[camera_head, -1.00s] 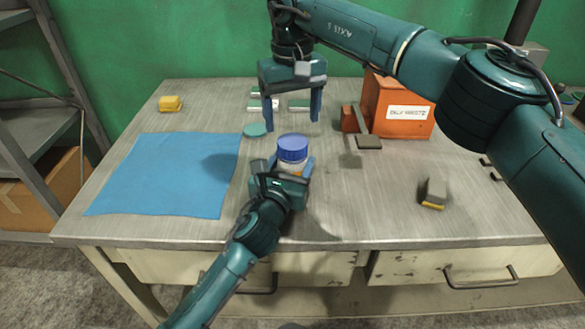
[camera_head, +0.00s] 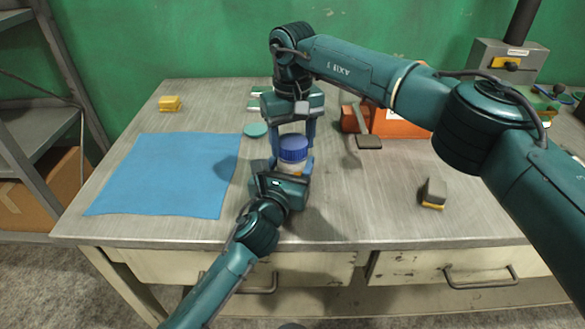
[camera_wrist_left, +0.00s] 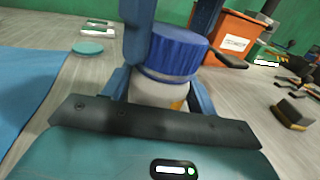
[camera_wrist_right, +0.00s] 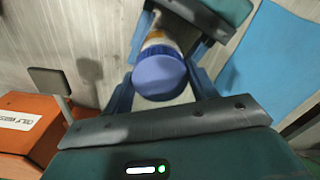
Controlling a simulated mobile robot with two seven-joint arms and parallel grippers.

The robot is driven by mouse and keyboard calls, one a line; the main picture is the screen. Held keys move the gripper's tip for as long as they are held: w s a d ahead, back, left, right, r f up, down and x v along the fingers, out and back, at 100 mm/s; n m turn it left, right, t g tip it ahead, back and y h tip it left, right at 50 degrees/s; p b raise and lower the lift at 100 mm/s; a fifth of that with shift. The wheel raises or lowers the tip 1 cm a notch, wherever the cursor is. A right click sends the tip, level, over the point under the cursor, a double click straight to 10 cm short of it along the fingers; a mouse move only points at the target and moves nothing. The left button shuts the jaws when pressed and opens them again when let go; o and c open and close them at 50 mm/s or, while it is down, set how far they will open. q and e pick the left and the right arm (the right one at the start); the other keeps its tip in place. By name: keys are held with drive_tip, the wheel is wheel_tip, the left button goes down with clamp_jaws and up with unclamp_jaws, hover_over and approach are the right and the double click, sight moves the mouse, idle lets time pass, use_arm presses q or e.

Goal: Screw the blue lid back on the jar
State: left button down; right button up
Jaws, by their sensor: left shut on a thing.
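The blue lid (camera_head: 293,148) sits on top of the white jar (camera_head: 291,168), which stands upright on the bench; I cannot tell whether its threads are engaged. My left gripper (camera_head: 290,172) is shut around the jar's body from the front. In the left wrist view the lid (camera_wrist_left: 178,48) covers the jar mouth above the white body (camera_wrist_left: 155,93). My right gripper (camera_head: 291,143) points down from above with its fingers on either side of the lid. In the right wrist view the lid (camera_wrist_right: 159,74) lies between its open fingers, with small gaps showing.
A blue cloth (camera_head: 170,175) lies on the left. A teal disc (camera_head: 255,130) lies behind the jar. An orange box (camera_head: 400,125) stands at the back right, partly hidden by my right arm. A grey-yellow block (camera_head: 433,193) lies on the right; a yellow block (camera_head: 170,103) sits back left.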

drive_tip(key=c, duration=0.6)
drive_tip(key=m, duration=1.2)
drive_tip(key=shift+m, duration=0.3)
drive_tip(key=m, duration=1.4)
drive_tip(key=shift+m, duration=0.4)
drive_tip(key=m, duration=1.2)
drive_tip(key=shift+f+m, duration=0.1)
drive_tip(key=shift+m, duration=0.3)
drive_tip(key=m, duration=1.3)
drive_tip(key=o, duration=1.1)
